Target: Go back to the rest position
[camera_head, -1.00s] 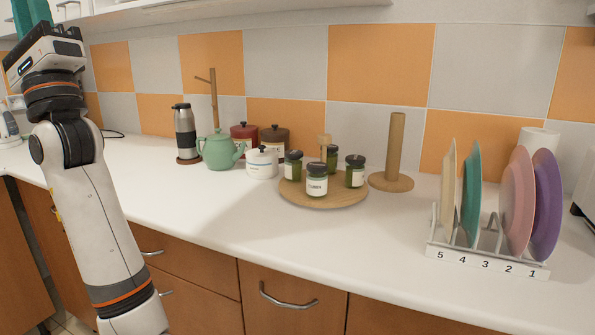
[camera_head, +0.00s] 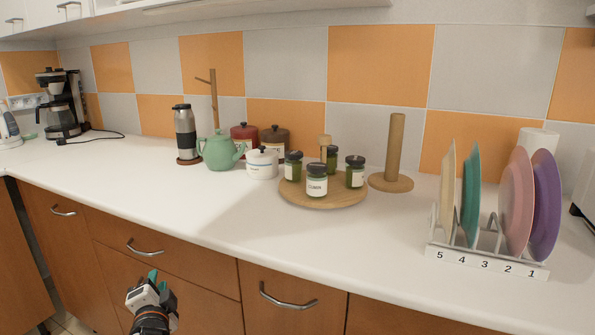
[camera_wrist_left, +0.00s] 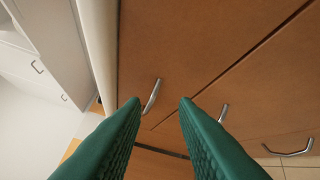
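My left gripper (camera_head: 152,281) is low in the head view, in front of the wooden drawers and below the counter's front edge. In the left wrist view its two green fingers (camera_wrist_left: 160,103) are spread apart with nothing between them. Beyond them are brown cabinet fronts and a metal handle, which the fingers do not appear to hold. My right gripper is in neither current view.
The white counter (camera_head: 190,210) has free room along its front. A plate rack (camera_head: 485,262) holds several plates at the right. A round wooden tray (camera_head: 335,200) holds several jars. A teapot (camera_head: 220,152), canisters and a coffee maker (camera_head: 60,115) stand further left. Drawer handles (camera_head: 145,248) protrude near my gripper.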

